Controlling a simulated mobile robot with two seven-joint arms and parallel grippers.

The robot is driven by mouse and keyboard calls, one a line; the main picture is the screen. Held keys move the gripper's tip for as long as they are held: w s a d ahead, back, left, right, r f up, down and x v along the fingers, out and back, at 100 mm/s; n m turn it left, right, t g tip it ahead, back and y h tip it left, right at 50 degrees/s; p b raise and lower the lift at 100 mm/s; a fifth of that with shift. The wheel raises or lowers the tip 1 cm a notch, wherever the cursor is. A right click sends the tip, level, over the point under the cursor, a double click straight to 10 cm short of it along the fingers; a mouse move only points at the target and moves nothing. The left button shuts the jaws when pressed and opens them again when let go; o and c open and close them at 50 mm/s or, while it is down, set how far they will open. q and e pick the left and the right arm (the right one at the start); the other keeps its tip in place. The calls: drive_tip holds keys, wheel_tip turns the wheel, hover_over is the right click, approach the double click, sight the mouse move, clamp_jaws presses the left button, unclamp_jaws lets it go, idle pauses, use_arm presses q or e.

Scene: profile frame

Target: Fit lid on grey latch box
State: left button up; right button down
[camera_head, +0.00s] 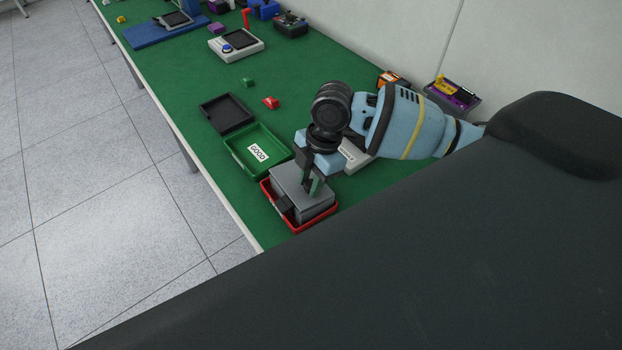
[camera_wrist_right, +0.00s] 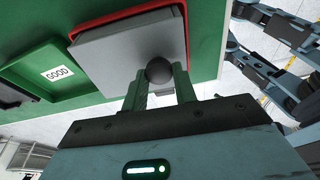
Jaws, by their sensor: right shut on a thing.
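The lid also shows as a grey slab in the right wrist view (camera_wrist_right: 125,48), hiding most of the box. My left gripper is not clearly seen.
A green tray marked GOOD (camera_head: 238,157) sits beside the red tray, with a black tray (camera_head: 226,113) behind it. Small red (camera_head: 271,103) and green (camera_head: 248,83) pieces lie farther back. Devices stand at the far end. Green tabletop is open between them.

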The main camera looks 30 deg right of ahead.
drive_tip(key=shift+f, duration=0.15)
drive_tip(key=c, duration=1.5)
unclamp_jaws()
drive_tip(key=o, duration=0.9)
use_arm(q)
drive_tip(key=shift+w+d, duration=0.1)
use_arm(e)
drive_tip(key=shift+o, duration=0.2)
use_arm(q)
drive_tip(key=shift+r, duration=0.1)
use_arm(e)
drive_tip(key=shift+a+p+v, duration=0.15)
drive_tip(key=shift+p+v, duration=0.15)
drive_tip(key=shift+v, duration=0.35)
drive_tip(key=shift+a+p+v, duration=0.15)
drive_tip(key=shift+p+v, duration=0.15)
drive_tip(key=shift+v, duration=0.35)
use_arm(q)
drive_tip(key=shift+w+r+t, duration=0.3)
drive_tip(key=shift+w+r, duration=0.6)
drive_tip(key=shift+r, duration=0.2)
use_arm(e)
drive_tip(key=shift+a+v, duration=0.2)
drive_tip(key=shift+v, duration=0.55)
drive_tip(key=shift+a+v, duration=0.15)
drive_tip(key=shift+v, duration=0.6)
drive_tip(key=shift+a+v, duration=0.2)
drive_tip(key=shift+v, duration=0.55)
